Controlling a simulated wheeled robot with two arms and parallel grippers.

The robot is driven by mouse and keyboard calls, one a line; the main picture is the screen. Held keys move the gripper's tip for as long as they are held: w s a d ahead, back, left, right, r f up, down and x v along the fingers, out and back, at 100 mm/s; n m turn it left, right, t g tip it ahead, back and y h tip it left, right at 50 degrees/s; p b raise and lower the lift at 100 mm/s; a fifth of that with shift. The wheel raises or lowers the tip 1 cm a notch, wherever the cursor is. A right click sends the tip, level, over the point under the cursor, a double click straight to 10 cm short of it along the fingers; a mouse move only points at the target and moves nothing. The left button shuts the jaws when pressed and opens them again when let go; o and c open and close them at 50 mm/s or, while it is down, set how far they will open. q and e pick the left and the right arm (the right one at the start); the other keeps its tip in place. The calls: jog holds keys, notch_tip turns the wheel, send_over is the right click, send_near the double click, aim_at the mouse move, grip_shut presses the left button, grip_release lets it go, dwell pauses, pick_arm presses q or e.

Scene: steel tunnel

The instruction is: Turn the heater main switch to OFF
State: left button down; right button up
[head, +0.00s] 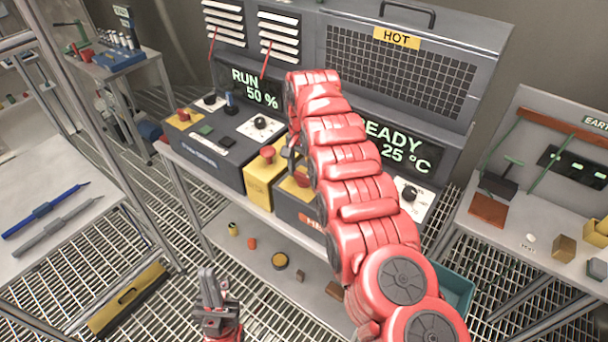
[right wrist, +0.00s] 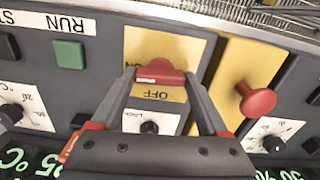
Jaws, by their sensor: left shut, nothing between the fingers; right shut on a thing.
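The heater main switch is a red handle (right wrist: 160,72) on a yellow plate (right wrist: 165,46); it also shows in the head view as a red piece (head: 301,179), partly hidden by my right arm. My right gripper (right wrist: 160,82) is shut on this red handle, one finger on each side. The handle lies crosswise in the right wrist view. An upside-down OFF label (right wrist: 156,95) shows just below it; whether it points at OFF I cannot tell. My left gripper (head: 208,274) is shut and empty, low in front of the bench, away from the switch.
A red mushroom button (right wrist: 258,99) on a yellow box stands beside the switch. The heater display (head: 405,152) reads READY and 25 °C, partly behind my right arm. A green button (right wrist: 69,54) and a dial (right wrist: 14,112) are nearby. A shelf (head: 240,280) holds small items.

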jog(key=shift+w+f+n+b, duration=0.1)
jog(key=shift+f+n+b, duration=0.05)
jog(key=shift+n+b, duration=1.45)
jog(key=shift+n, duration=0.5)
jog(key=shift+d+n, duration=0.1)
jog(key=shift+n, duration=0.4)
jog(key=shift+r+n, duration=0.25)
jog(key=shift+n, duration=0.65)
jog(key=n, duration=0.4)
jog(key=shift+p, duration=0.4)
jog(key=n, duration=0.6)
jog(key=shift+p, duration=0.35)
jog(key=o, duration=1.2)
